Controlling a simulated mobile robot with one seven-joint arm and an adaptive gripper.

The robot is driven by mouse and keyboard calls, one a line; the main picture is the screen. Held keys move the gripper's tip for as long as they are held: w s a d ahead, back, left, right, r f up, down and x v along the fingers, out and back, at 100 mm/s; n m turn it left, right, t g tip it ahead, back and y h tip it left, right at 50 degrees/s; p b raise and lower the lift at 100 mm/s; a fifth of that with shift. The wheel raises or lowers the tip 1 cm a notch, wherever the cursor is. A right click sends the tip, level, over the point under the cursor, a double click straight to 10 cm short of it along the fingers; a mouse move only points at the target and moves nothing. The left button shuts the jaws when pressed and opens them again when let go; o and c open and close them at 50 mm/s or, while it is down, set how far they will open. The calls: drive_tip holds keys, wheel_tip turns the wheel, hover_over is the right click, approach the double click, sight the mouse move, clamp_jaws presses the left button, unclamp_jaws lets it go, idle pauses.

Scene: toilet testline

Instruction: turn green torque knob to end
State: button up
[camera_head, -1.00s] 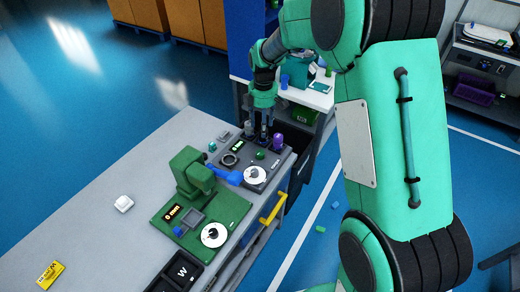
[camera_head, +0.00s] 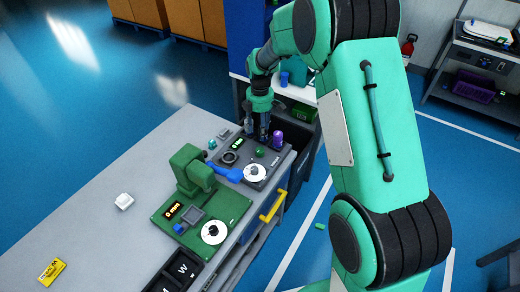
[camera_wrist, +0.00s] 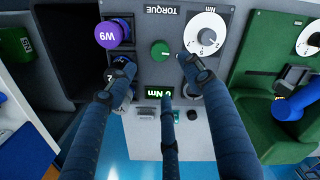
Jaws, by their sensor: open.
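The green torque knob (camera_head: 259,152) is a small round knob on the dark grey torque tester (camera_head: 274,162). In the wrist view the green knob (camera_wrist: 160,50) lies between the purple W9 piece (camera_wrist: 113,33) and the white numbered dial (camera_wrist: 205,35). The display (camera_wrist: 160,93) reads 0 Nm. My gripper (camera_head: 257,138) points down over the back of the tester, close to the knob. In the wrist view my gripper (camera_wrist: 148,72) is open, with fingers on either side of the knob and apart from it. Its grasp is empty.
A green tester (camera_head: 205,205) with a blue handle (camera_head: 225,172) stands beside the grey one on the bench (camera_head: 120,170). A yellow box (camera_head: 52,271) and a white piece (camera_head: 124,201) lie on the bench. A yellow handle (camera_head: 272,206) sticks out at its front side.

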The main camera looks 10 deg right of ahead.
sight(260, 150)
wheel_tip(260, 150, down, 13)
drive_tip(key=shift+r+b, duration=0.15)
drive_tip(key=shift+b, duration=1)
drive_tip(key=c, duration=1.1)
